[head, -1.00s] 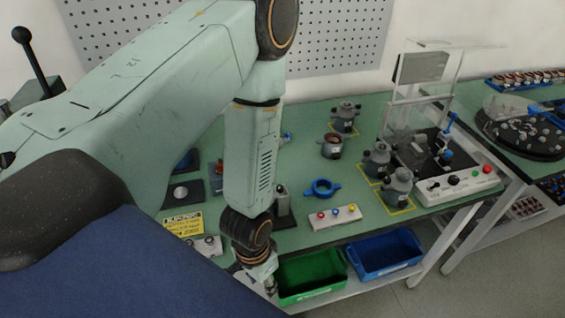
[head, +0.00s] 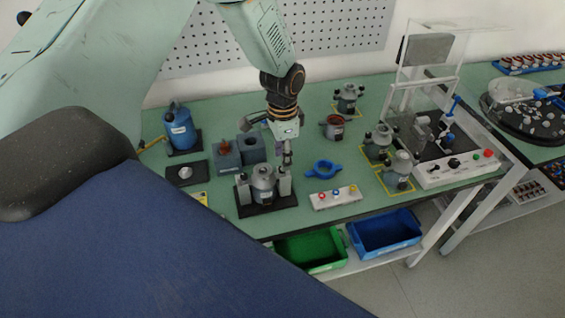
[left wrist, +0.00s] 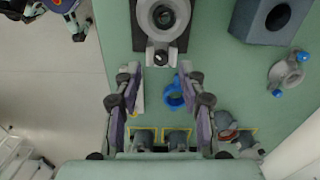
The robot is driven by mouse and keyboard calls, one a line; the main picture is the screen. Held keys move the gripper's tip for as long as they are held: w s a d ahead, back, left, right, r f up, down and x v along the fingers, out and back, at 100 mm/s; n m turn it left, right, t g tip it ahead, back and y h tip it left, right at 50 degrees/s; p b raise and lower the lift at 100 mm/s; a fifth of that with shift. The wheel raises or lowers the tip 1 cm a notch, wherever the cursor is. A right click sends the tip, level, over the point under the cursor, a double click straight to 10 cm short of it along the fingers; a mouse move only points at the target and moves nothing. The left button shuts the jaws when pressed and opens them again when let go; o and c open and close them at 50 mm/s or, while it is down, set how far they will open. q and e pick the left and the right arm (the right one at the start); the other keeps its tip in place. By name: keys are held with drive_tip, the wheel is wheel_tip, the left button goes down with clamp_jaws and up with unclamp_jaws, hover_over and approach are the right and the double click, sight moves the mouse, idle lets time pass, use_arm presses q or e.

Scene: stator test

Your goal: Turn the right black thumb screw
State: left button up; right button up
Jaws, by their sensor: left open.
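A fixture with a black base (head: 268,206) stands near the bench's front edge. It holds a grey round body (head: 263,183) between two light posts. The right post (head: 285,183) is partly under my gripper; a black thumb screw on it is too small to make out. My left gripper (head: 287,158) points down just above and behind this post. In the left wrist view my left gripper (left wrist: 160,100) is open and empty. The fixture's black base (left wrist: 178,43) is beyond the fingertips there, with a small dark round knob (left wrist: 160,57) on its near block.
Grey blocks (head: 251,150) and a blue can (head: 180,127) stand behind left. Green (head: 312,262) and blue (head: 384,246) bins sit below the front edge.

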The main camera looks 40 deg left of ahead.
sight(280, 168)
use_arm(q)
wheel_tip(280, 168, down, 3)
drive_tip(key=shift+w+a+r, duration=0.1)
drive_tip(key=shift+r, duration=0.05)
drive_tip(key=shift+a+f, duration=0.1)
drive_tip(key=shift+f, duration=0.25)
drive_tip(key=shift+s+f, duration=0.1)
drive_tip(key=shift+s, duration=0.25)
drive_tip(key=shift+w, duration=0.1)
drive_tip(key=shift+w, duration=0.2)
drive_tip(key=shift+c, duration=1.2)
drive_tip(key=shift+f, duration=0.1)
drive_tip(key=c, duration=0.3)
drive_tip(key=shift+s, duration=0.2)
drive_tip(key=c, duration=0.3)
clamp_jaws()
